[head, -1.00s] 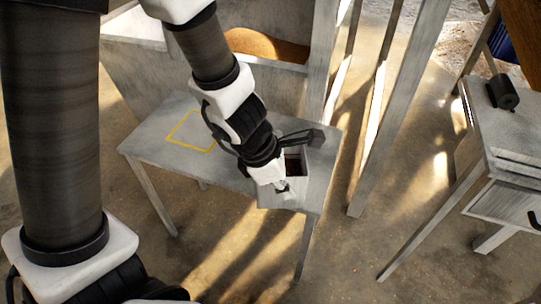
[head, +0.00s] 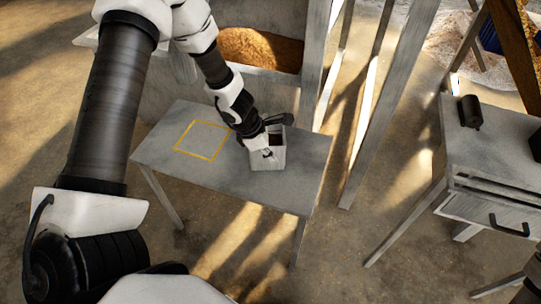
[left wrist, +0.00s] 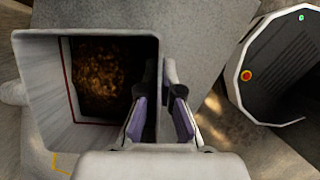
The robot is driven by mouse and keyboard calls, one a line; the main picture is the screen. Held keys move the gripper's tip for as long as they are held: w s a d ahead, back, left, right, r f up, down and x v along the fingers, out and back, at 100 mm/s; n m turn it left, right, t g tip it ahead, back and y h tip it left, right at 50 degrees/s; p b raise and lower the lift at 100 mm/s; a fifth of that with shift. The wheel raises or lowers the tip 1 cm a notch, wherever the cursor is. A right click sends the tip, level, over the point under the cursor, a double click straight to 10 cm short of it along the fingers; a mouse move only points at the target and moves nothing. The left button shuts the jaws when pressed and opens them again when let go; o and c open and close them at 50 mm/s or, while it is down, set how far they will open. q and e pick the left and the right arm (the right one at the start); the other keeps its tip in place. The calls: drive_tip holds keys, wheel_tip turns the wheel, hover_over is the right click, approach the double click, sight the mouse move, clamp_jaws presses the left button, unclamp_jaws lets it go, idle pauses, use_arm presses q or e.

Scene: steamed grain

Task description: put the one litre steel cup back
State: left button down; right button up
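The one litre steel cup (head: 277,159) is a pale, square-sided box with an open top, over the right half of the grey table (head: 225,180). My left gripper (head: 266,153) is at its near left side. In the left wrist view the cup (left wrist: 50,85) has a red line inside and brown grainy stuff deep in it. The left gripper (left wrist: 161,112) is closed around the cup's wall, one finger inside and one outside. I cannot tell whether the cup touches the table.
A yellow square outline (head: 182,147) on the table's left part is empty. A trough of brown grain (head: 260,48) lies behind. Grey posts (head: 372,110) stand right of the table. A side table (head: 485,160) with a drawer and a black cylinder (head: 470,111) is further right.

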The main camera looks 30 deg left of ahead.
use_arm(q)
wheel_tip(320, 180, down, 2)
drive_tip(key=shift+f+b, duration=0.2)
drive_tip(key=shift+b, duration=0.1)
drive_tip(key=shift+w, duration=0.1)
drive_tip(key=shift+r, duration=0.1)
use_arm(e)
drive_tip(key=shift+f, duration=0.9)
drive_tip(key=shift+f, duration=0.1)
use_arm(q)
drive_tip(key=c, duration=1.3)
unclamp_jaws()
